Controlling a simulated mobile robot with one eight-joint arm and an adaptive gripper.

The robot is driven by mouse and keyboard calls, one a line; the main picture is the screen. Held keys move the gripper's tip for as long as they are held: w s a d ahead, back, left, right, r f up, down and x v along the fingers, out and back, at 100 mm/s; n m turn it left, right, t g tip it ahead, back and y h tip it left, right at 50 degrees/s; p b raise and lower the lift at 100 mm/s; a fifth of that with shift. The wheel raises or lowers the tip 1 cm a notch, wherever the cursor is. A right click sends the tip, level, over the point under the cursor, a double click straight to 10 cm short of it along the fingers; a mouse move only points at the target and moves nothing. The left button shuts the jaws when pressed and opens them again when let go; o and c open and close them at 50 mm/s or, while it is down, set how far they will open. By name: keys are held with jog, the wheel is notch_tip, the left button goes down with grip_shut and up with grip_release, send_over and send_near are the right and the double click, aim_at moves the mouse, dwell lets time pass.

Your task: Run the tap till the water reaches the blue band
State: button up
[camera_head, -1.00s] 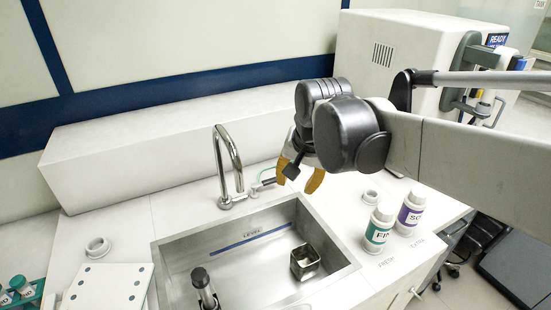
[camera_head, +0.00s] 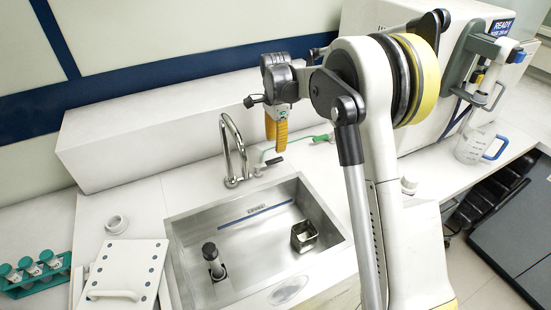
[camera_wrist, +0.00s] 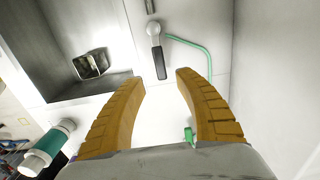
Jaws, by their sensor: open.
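The basin floor is visible and I see no clear water surface. The tap's lever (camera_wrist: 156,45) has a dark handle, which also shows in the head view (camera_head: 274,161). My gripper (camera_head: 274,143) is open and empty, above the counter behind the sink. In the wrist view its fingertips (camera_wrist: 160,78) straddle the line of the handle's end; the height gap is unclear.
A square metal cup (camera_head: 304,236) and a dark-topped cylinder (camera_head: 213,260) stand in the sink. A green hose (camera_wrist: 200,48) curves beside the lever. A teal-labelled bottle (camera_wrist: 48,145) stands on the right counter. A jug (camera_head: 475,148) is farther right; a white board (camera_head: 125,270) lies left.

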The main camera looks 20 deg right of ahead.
aim_at(276, 159)
notch_tip(276, 159, down, 8)
jog(key=shift+r+b, duration=0.25)
jog(key=shift+b, duration=0.55)
grip_shut()
